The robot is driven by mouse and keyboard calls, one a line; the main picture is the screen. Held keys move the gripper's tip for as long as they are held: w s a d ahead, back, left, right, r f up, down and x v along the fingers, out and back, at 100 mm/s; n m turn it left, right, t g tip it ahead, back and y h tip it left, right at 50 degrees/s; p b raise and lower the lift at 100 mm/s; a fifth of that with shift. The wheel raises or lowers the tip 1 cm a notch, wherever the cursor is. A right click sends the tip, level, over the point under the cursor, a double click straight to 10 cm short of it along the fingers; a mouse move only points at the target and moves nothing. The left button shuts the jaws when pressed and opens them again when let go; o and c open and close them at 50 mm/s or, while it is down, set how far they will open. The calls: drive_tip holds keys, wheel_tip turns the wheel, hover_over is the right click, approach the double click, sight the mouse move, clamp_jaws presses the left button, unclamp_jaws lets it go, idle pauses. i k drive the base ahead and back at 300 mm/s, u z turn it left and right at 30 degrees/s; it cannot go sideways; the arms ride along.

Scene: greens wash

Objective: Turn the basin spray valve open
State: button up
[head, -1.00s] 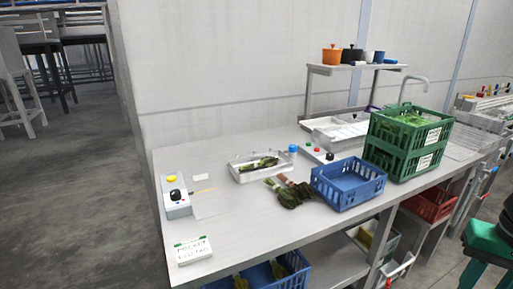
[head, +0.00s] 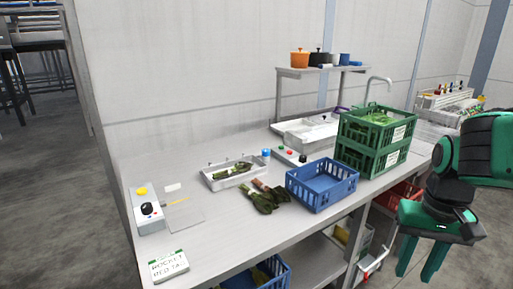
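A shallow white basin (head: 216,181) with dark leafy greens in it sits on the steel counter in the head view. A blue knob (head: 266,154) stands at its right end; it may be the spray valve, but its setting is too small to read. A grey control box (head: 148,212) with a black knob and a yellow button sits at the counter's left end. My gripper (head: 419,270) hangs at the right, in front of the counter and well away from the basin and knobs. Its two teal fingers point down, apart, with nothing between them.
A blue crate (head: 321,192), loose leafy bunches (head: 263,197) and stacked green crates (head: 373,156) stand on the counter (head: 220,232). A sign (head: 169,266) stands at the front left corner.

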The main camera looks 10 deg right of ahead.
sight(265, 152)
drive_tip(key=i, duration=0.9)
drive_tip(key=z, duration=0.1)
